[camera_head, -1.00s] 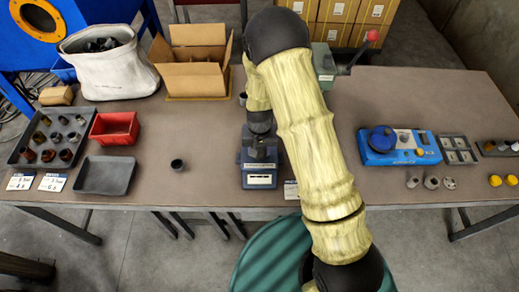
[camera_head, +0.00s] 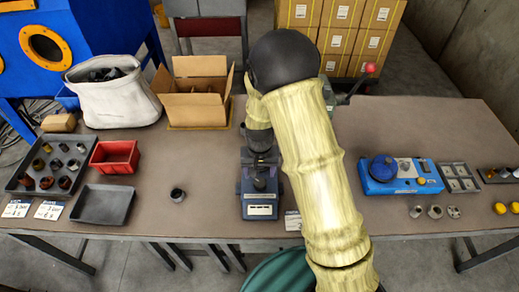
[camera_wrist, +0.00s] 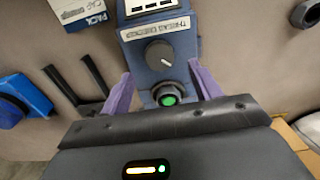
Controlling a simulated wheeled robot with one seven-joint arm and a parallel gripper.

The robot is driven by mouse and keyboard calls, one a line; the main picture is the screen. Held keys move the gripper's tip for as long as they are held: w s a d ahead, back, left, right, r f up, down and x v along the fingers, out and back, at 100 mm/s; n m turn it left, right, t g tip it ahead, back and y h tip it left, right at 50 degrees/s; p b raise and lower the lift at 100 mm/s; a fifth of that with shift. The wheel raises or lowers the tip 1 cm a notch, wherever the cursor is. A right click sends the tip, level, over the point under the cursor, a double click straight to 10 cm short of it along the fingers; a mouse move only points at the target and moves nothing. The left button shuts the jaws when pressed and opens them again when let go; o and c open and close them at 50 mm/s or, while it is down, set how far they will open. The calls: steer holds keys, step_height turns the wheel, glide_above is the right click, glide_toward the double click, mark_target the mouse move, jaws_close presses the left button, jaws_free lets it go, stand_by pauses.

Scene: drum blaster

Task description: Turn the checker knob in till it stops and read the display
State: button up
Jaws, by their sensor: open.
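The checker (camera_head: 259,192) is a blue-grey box near the front edge of the table, with a pale display (camera_head: 261,211) on its front. In the wrist view, its dark round knob (camera_wrist: 160,55) with a light pointer line faces the camera. A label beside the knob appears upside down, and part of the display (camera_wrist: 152,5) shows at the top edge; I cannot read it. A green round spot (camera_wrist: 168,99) in a dark ring sits below the knob. My gripper (camera_wrist: 161,70) is open, its purple fingers either side of the checker; contact cannot be told.
Farther left are a grey tray (camera_head: 103,205), a red bin (camera_head: 114,156) and a tray of parts (camera_head: 20,183). A blue device (camera_head: 399,177) stands right.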

mark_target(260, 182)
step_height(260, 182, up, 12)
steer(key=shift+b, duration=0.4)
steer(key=shift+d+r, duration=0.1)
steer(key=s+d+r+t, duration=0.2)
steer(key=s+d+r, duration=0.1)
steer(key=s+d, duration=1)
steer(key=shift+d+t, duration=0.15)
steer(key=shift+t, duration=0.15)
steer(key=shift+w, duration=0.1)
